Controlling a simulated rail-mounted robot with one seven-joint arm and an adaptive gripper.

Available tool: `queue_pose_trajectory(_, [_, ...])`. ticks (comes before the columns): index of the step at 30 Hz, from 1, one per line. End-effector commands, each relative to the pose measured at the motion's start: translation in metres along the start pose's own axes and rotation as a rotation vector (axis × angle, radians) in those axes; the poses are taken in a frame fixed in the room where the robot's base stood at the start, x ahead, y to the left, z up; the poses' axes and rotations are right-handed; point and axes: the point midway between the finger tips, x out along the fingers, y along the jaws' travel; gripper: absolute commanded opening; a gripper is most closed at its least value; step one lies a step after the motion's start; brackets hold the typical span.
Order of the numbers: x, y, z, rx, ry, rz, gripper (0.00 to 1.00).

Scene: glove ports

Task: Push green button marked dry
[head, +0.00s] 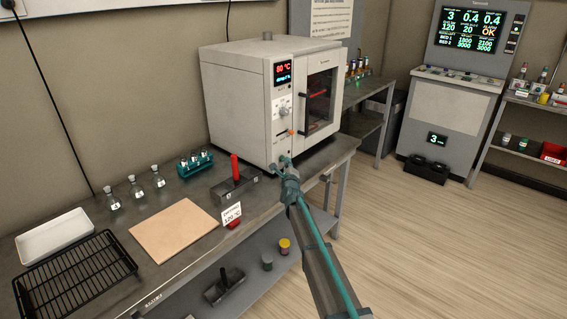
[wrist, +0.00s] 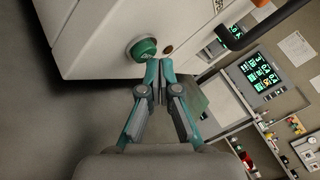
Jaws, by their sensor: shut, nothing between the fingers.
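The green button (wrist: 143,48) is a round knob-like disc on the lower front of a white oven (wrist: 100,35) in the wrist view. Its marking is too small to read. My gripper (wrist: 159,70) is shut and empty, with its teal fingertips just below and right of the button in that view. I cannot tell whether they touch it. In the head view, my gripper (head: 286,163) is at the bottom of the control panel on the oven (head: 238,100), and it covers the button area. The panel has a red display (head: 283,72) above a dial (head: 285,111).
The oven stands on a grey bench (head: 325,155). A block with a red handle (head: 235,180), a teal tube rack (head: 195,163) and several flasks are left of my arm.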

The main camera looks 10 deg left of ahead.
Motion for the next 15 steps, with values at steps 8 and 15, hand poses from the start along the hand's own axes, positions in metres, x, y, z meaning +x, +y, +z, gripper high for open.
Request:
queue_pose_trajectory(8, [-0.0055, -0.0027, -0.0044, 0.0, 0.0, 0.001, 0.0])
queue_pose_trajectory(15, [-0.0053, -0.0034, -0.004, 0.0, 0.0, 0.001, 0.0])
